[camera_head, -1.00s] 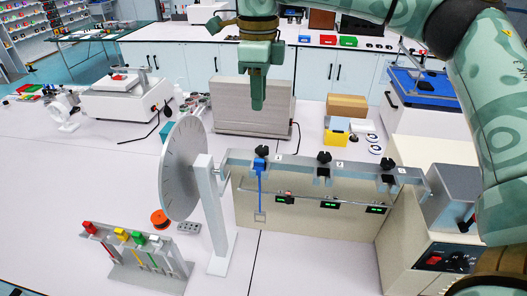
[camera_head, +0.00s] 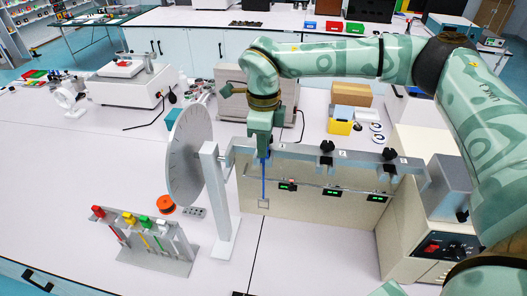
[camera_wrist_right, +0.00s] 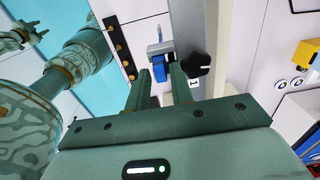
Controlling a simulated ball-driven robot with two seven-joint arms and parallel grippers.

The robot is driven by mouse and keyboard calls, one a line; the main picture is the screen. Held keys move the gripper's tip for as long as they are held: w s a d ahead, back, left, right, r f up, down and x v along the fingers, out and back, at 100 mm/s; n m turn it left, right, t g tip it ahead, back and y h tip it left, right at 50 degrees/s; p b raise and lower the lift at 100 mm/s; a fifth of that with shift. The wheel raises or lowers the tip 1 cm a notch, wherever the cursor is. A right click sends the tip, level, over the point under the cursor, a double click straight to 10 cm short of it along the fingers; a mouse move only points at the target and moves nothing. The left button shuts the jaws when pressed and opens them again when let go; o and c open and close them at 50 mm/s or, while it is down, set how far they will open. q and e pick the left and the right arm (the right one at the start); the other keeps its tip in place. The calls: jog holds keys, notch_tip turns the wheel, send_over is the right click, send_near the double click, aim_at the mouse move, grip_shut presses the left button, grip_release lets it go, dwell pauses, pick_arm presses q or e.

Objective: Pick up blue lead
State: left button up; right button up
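The blue lead (camera_head: 263,185) hangs upright at the leftmost slot of the grey rail (camera_head: 300,155), in front of the beige panel. Its lower end is a small pale square frame. My right gripper (camera_head: 264,152) is directly above it, pointing down, and hides its top. In the right wrist view, the two fingers (camera_wrist_right: 161,82) stand apart, with the blue top of the lead (camera_wrist_right: 160,68) in line with the gap between them. I cannot tell whether they touch it. My left gripper is not in view.
A black knob (camera_wrist_right: 199,64) sits close beside the fingers. A grey disc (camera_head: 187,150) on a white post stands left of the rail. A rack (camera_head: 160,255) with red, yellow and green leads stands at front left. The table's front middle is clear.

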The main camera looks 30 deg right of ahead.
jog(key=shift+f, duration=0.55)
grip_shut()
jog(key=shift+r, duration=0.1)
jog(key=shift+r, duration=0.5)
jog(key=s+a+r+b, duration=0.4)
jog(key=s+a+r, duration=0.3)
jog(key=s+r, duration=0.4)
jog(key=shift+s+a+r+b, duration=0.3)
jog(key=shift+s+a+r, duration=0.05)
jog(key=shift+r, duration=0.15)
